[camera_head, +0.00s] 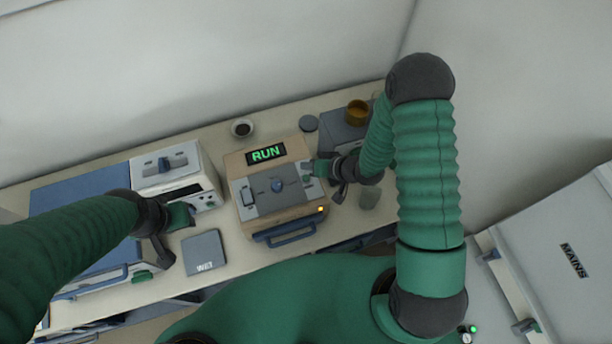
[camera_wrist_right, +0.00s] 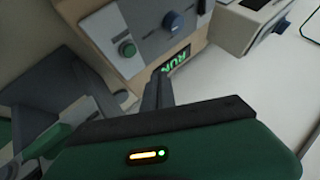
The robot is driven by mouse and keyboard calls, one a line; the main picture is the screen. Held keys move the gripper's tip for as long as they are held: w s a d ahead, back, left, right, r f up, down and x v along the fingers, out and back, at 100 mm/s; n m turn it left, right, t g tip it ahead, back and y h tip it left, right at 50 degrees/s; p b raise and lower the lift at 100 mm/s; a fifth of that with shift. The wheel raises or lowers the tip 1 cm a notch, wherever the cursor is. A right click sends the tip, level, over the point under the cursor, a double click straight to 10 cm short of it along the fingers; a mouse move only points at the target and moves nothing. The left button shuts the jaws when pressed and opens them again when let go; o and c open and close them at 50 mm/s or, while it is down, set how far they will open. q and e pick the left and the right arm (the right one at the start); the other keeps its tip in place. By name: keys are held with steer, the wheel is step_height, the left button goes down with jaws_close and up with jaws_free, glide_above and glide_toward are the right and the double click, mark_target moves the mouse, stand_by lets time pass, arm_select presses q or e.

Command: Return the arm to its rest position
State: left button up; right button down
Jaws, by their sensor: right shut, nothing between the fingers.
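My right gripper (camera_head: 318,170) is shut and empty at the right side of the middle furnace (camera_head: 277,185). Its dark fingers (camera_wrist_right: 158,88) also show in the right wrist view, apart from the green button (camera_wrist_right: 127,48) on the furnace's grey panel. The furnace is beige, with a blue knob (camera_head: 277,185), a lit green RUN display (camera_head: 266,153) and a blue handle (camera_head: 285,233) at its front. My left gripper (camera_head: 172,228) hangs over the left part of the bench; whether its fingers are open is unclear.
A white unit (camera_head: 178,170) and a large blue-topped unit (camera_head: 75,215) stand at the left. A WET pad (camera_head: 204,252) lies before them. A dark cup (camera_head: 242,128), a dark grey box (camera_head: 340,128) with an amber cup (camera_head: 357,112), and a glass (camera_head: 369,197) stand nearby. A MAINS cabinet (camera_head: 560,250) is at right.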

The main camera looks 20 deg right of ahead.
stand_by(0.3)
steer(key=d+b, duration=0.1)
steer(key=d+f+h+b, duration=0.1)
steer(key=b, duration=0.1)
steer(key=d+h+b, duration=0.1)
steer(key=b, duration=0.1)
steer(key=shift+w+d+f+n, duration=0.1)
steer(key=shift+w+f+n, duration=0.15)
steer(key=shift+w+n, duration=0.05)
steer(key=s+d+r+g+h+b, duration=0.1)
steer(key=s+g+h+b, duration=0.2)
steer(key=s+b, duration=0.9)
steer(key=shift+s+d+r+n+g+h, duration=0.35)
steer(key=shift+s+g, duration=0.45)
steer(key=shift+s, duration=0.5)
steer(key=shift+s, duration=0.1)
steer(key=shift+a, duration=0.1)
stand_by(4.2)
